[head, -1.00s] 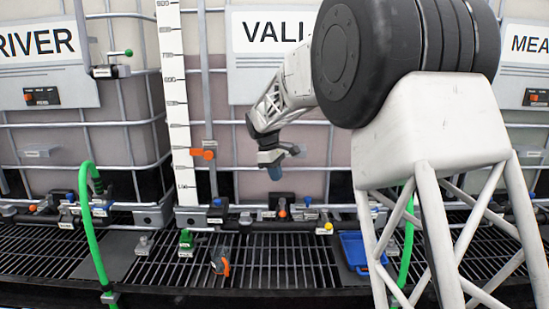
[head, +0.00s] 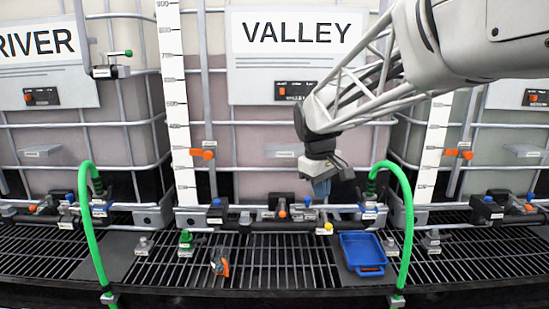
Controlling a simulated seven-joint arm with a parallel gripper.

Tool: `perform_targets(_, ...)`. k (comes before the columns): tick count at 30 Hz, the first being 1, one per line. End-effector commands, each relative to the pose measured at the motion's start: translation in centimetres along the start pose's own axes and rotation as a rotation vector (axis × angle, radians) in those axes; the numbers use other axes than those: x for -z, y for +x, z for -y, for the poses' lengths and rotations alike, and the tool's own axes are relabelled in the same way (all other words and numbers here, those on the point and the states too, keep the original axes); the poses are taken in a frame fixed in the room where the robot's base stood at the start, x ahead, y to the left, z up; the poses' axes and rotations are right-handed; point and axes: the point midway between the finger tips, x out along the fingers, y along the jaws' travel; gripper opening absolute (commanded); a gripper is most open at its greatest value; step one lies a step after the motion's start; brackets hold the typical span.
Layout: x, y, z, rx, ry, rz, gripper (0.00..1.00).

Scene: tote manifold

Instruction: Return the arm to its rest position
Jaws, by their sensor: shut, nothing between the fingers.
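My gripper (head: 321,187) hangs from the end of my arm in front of the VALLEY tote (head: 295,160), pointing down. It is above the pipe manifold (head: 255,226) and clear of it. Its blue-grey fingertips are small in the view, shut, with nothing held between them. My arm comes in from the upper right and hides the area right of the VALLEY label (head: 300,32).
A blue tray (head: 362,253) lies on the black grating (head: 290,270) below right of my gripper. A green hose (head: 406,230) arches beside it, another (head: 92,235) at left. A grey-orange tool (head: 220,262) and green fitting (head: 186,240) lie on the grating.

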Motion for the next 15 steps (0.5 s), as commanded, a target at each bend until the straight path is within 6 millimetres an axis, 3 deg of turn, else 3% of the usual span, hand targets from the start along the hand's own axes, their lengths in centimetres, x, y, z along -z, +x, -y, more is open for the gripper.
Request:
perform_targets(3, -3.1, -0.2, 0.9, 0.001, 0.057, -0.018, 0.00)
perform_targets(15, -12.7, 0.6, 4.5, 0.011, 0.254, -0.079, 0.00)
